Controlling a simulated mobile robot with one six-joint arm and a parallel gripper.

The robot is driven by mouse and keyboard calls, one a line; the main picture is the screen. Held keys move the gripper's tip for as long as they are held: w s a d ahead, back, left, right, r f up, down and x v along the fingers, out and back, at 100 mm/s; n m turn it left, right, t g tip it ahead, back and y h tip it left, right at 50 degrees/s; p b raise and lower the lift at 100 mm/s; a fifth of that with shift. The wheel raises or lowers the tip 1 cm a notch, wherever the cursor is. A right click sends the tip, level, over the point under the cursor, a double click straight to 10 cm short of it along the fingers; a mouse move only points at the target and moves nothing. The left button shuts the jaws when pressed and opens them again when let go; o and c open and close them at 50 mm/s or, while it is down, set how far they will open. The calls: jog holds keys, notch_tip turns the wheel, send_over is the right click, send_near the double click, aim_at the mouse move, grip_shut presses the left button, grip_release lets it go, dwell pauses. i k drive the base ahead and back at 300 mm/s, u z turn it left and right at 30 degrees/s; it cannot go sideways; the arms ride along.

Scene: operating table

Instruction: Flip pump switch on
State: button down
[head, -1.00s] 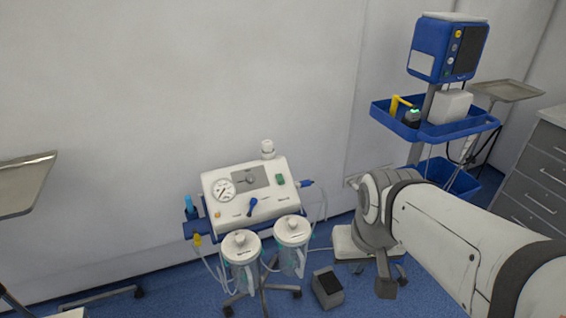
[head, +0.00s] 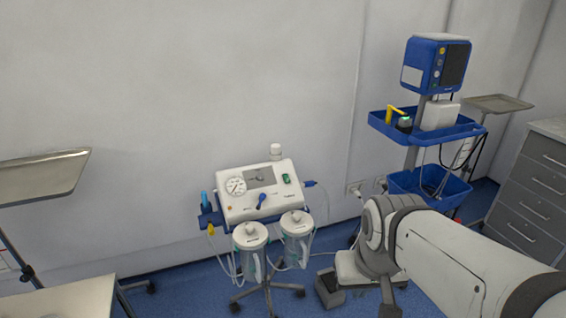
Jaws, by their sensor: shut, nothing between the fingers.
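The pump (head: 262,200) is a white unit with a sloped front panel, a round gauge and a small grey display. It stands left of centre on a wheeled stand. A green rocker switch (head: 286,178) sits at the panel's upper right; its position is too small to tell. A blue knob (head: 262,200) is low on the panel. My gripper (head: 388,307) appears as a dark grey end below my wrist at lower right, pointing down and cut by the picture's bottom edge. It is shut and empty, apart from the pump, to its right and lower in view.
Two clear canisters (head: 250,254) hang before the pump. A dark pedal box (head: 328,290) is on the floor. A blue monitor cart (head: 425,130) and drawers (head: 545,175) stand right. Metal trays (head: 42,178) are at left. Blue floor shows left of the pump.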

aim_at(287, 179)
jog(key=u, duration=0.5)
jog(key=i, duration=1)
jog(key=u, duration=0.05)
